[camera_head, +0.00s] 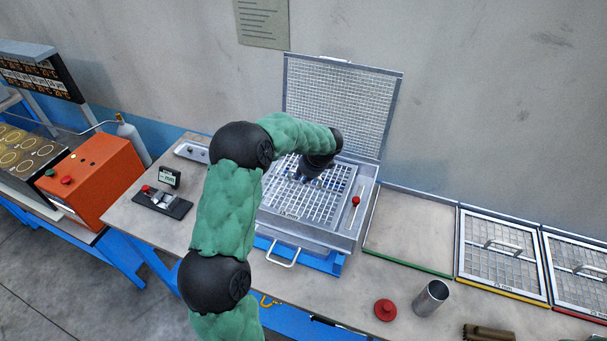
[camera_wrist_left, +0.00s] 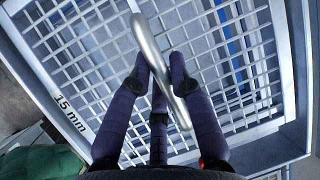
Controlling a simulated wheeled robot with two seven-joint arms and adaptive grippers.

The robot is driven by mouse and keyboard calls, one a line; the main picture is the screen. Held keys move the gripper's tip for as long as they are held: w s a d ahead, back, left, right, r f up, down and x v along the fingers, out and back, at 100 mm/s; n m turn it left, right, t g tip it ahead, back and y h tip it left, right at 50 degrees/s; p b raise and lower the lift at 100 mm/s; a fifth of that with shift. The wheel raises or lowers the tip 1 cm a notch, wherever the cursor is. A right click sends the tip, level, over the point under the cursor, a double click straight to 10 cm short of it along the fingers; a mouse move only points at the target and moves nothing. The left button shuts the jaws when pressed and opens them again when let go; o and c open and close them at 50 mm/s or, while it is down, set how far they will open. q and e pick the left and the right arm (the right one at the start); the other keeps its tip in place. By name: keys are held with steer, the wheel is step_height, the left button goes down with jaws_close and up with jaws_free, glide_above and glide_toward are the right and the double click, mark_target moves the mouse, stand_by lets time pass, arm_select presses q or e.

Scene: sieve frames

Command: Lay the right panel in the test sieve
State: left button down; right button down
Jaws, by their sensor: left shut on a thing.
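The test sieve (camera_head: 300,233) is a grey metal box on the bench with its mesh lid (camera_head: 342,105) open against the wall. A white grid panel lies inside the box's opening in the head view (camera_head: 292,198). It is marked 15 mm in the left wrist view (camera_wrist_left: 90,70). My left gripper (camera_head: 305,176) is over the panel, its dark fingers (camera_wrist_left: 162,68) shut on the silver bar handle (camera_wrist_left: 148,40). The panel looks roughly level within the walls. I cannot tell whether it rests fully on the bottom. My right gripper is not in view.
Right of the sieve is an empty green-edged frame (camera_head: 405,262), then panels in yellow-edged (camera_head: 500,289) and red-edged (camera_head: 580,314) frames. An orange box (camera_head: 97,178) stands left.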

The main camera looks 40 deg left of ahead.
arm_select(q)
steer(key=shift+f+b, duration=1.25)
steer(key=shift+f, duration=0.75)
steer(key=c, duration=1.1)
jaws_free()
steer(key=shift+o, duration=0.2)
steer(key=v, duration=1.2)
